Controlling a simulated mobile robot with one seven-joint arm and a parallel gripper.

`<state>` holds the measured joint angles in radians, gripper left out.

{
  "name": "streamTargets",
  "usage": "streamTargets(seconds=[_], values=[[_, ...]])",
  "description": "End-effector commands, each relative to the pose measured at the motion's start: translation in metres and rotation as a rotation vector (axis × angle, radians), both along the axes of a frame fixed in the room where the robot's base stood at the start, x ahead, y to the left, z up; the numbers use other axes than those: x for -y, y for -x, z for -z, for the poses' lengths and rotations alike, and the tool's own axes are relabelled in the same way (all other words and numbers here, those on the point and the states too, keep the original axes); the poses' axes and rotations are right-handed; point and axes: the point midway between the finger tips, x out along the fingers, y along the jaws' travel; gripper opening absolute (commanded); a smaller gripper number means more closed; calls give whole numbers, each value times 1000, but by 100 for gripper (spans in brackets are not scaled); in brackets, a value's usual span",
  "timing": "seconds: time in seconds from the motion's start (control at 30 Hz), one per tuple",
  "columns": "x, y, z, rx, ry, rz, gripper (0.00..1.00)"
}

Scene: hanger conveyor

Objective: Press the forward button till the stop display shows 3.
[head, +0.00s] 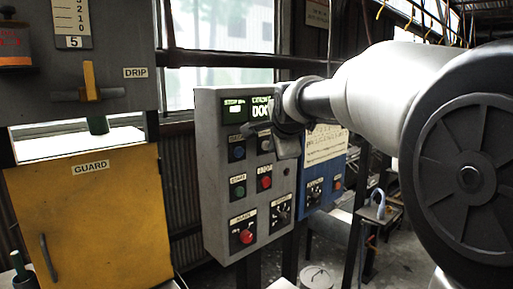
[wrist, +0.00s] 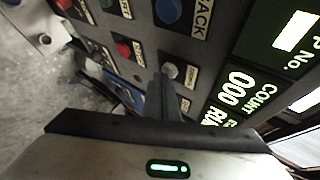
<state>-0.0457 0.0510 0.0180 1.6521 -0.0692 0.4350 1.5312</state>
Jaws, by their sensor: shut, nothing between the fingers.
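The grey control box (head: 215,170) stands mid-view, with a stop display (head: 235,109) at its top left. The stop display also shows in the wrist view (wrist: 292,32) as a bright block; I cannot read a digit for sure. A blue button (head: 238,152) sits below it, labelled BACK in the wrist view (wrist: 168,10). A pale grey button (wrist: 170,70) sits beside it; its label is too small to read, so I cannot confirm it is the forward button. My gripper (head: 250,130) is shut and empty before the upper panel. Its tips (wrist: 170,88) are near the pale button; contact is unclear.
A count display (wrist: 238,90) shows 000. Below are a green button (head: 238,191), red buttons (head: 246,236) and a black knob (head: 281,212). A blue panel (head: 318,190) stands right behind. A yellow guard (head: 95,215) stands at left.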

Motion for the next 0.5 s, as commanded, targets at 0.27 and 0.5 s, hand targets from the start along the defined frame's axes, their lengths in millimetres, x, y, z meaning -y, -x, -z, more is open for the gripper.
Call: streamTargets(seconds=[0.27, 0.5], values=[[7, 9, 0, 0, 1, 1, 0], [7, 10, 0, 0, 1, 1, 0]])
